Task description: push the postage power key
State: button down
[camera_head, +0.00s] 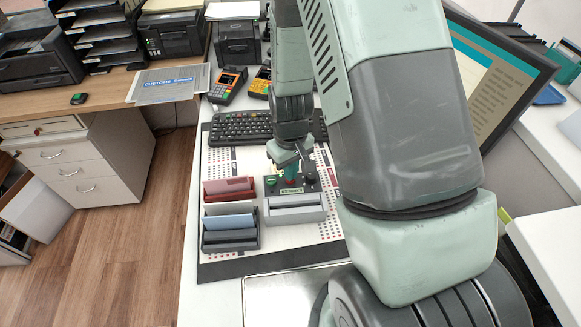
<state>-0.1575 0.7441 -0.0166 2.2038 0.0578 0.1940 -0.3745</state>
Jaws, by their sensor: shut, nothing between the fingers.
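A small dark key box (271,187) stands on the counter mat, just behind the grey card holder. It has a green label on its front and small keys or knobs on top, too small to read. I cannot tell which key is the postage power key. My gripper (292,178) is shut and empty, pointing down over the middle of this box. The fingers hide part of its top. I cannot tell whether the fingertips touch a key or hover just above.
A black keyboard (240,126) and card terminals (227,84) lie behind. A monitor (505,75) stands right. My arm covers much of the counter's right side.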

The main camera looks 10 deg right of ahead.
jog(key=shift+f, duration=0.3)
jog(key=shift+r, duration=0.75)
jog(key=shift+w+r, duration=0.1)
jog(key=shift+r, duration=1.8)
dwell(0.8)
jog(key=shift+r, duration=2)
dwell(0.8)
jog(key=s+d+r+m+t, duration=0.2)
jog(key=s+r, duration=0.6)
jog(key=r, duration=0.6)
jog(key=s+d+r+m+t, duration=0.2)
jog(key=s+d+r+t, duration=0.1)
jog(key=s+r, duration=0.6)
notch_tip(320, 180, up, 5)
jog(key=shift+f+m+t, duration=0.1)
jog(key=shift+m+t, duration=0.2)
jog(key=shift+m, duration=0.1)
